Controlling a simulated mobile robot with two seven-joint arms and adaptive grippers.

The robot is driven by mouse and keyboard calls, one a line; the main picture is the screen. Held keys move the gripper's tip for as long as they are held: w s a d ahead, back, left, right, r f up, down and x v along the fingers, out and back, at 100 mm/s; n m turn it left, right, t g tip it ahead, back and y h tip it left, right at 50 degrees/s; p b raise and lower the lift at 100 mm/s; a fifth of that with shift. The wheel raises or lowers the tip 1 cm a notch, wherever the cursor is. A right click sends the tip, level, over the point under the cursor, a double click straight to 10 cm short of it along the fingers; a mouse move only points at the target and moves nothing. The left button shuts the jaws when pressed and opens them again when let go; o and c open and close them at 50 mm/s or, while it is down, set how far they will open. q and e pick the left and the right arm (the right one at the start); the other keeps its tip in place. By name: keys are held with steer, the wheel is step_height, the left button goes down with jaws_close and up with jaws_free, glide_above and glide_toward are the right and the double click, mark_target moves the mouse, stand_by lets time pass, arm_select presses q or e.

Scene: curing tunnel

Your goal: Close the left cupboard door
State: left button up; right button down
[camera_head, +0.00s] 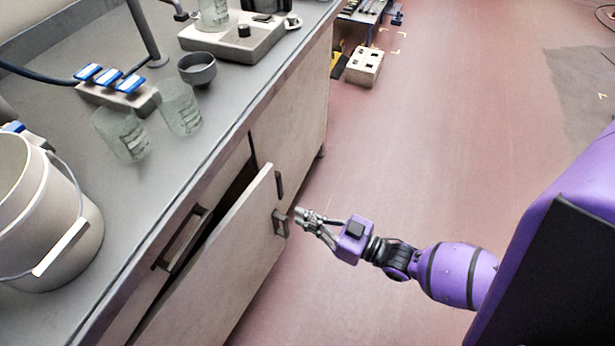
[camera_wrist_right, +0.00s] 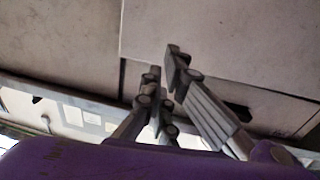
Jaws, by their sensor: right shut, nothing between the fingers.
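The left cupboard door (camera_head: 215,265) is a pale panel standing ajar, with a dark gap behind its top edge. Its short metal handle (camera_head: 280,223) is near its free edge. My right gripper (camera_head: 299,216) is shut and empty, its fingertips right beside that handle; I cannot tell whether they touch it. In the right wrist view the gripper's fingers (camera_wrist_right: 163,72) are before pale panels with a dark seam. My left gripper is not in view.
The right cupboard door (camera_head: 297,120) is beside the ajar door. A drawer handle (camera_head: 184,240) sticks out above it. The grey worktop (camera_head: 185,165) carries glass beakers (camera_head: 180,107) and a bucket (camera_head: 45,215). The reddish floor (camera_head: 440,130) is largely clear; a pale box (camera_head: 364,66) stands farther back.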

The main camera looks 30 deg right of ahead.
mark_target(259, 193)
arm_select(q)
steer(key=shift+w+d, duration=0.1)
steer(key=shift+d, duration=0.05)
arm_select(e)
steer(key=x, duration=1)
steer(key=shift+w+a, duration=0.1)
steer(key=shift+w, duration=0.25)
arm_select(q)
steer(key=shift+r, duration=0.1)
